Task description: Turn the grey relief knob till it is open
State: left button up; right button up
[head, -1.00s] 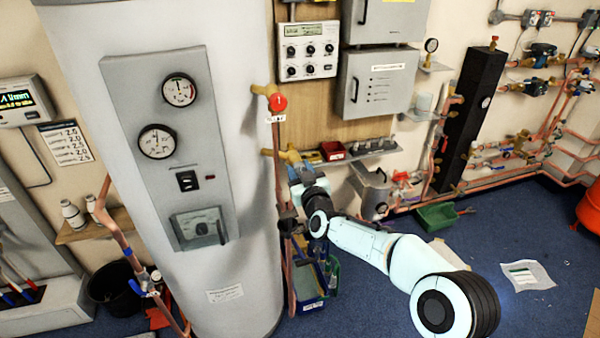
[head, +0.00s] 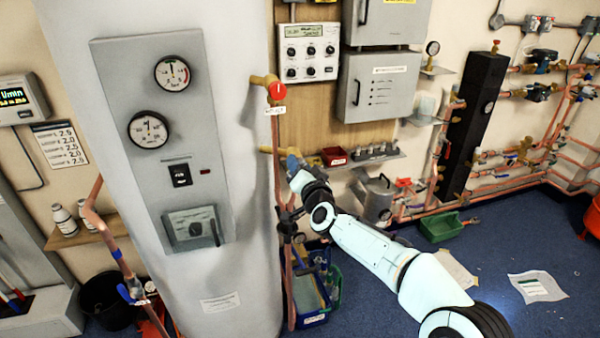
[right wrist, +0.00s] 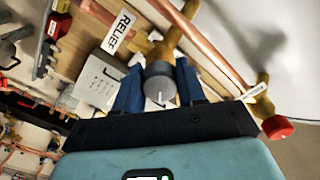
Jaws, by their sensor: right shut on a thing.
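The grey relief knob (right wrist: 160,90) sits on a brass valve between the two blue fingers in the right wrist view, with a pale line on its face. My right gripper (right wrist: 160,92) is shut on this knob. A white tag reading RELIEF (right wrist: 118,32) hangs beside the brass fitting. In the head view my right gripper (head: 292,162) is at the lower brass fitting right of the white tank, and its hand hides the knob. My left gripper is not in view.
A red knob (head: 277,91) on a brass valve is above the right gripper; it also shows in the right wrist view (right wrist: 277,127). The white tank (head: 245,220) is close on the left.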

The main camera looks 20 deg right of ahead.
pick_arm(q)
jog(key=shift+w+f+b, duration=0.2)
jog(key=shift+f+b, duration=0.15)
pick_arm(e)
jog(key=shift+f+m, duration=0.15)
jog(key=shift+m, duration=0.65)
jog(key=o, duration=1.1)
jog(key=shift+a, duration=0.1)
jog(key=shift+c, duration=0.2)
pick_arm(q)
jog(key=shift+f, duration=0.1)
pick_arm(e)
jog(key=shift+s, duration=0.1)
jog(key=shift+s, duration=0.25)
pick_arm(q)
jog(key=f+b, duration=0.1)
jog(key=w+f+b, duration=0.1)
jog(key=b, duration=0.1)
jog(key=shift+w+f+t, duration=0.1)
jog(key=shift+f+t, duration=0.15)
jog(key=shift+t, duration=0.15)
pick_arm(e)
jog(key=s, duration=1.2)
jog(key=shift+s+d, duration=0.3)
jog(key=shift+s, duration=0.05)
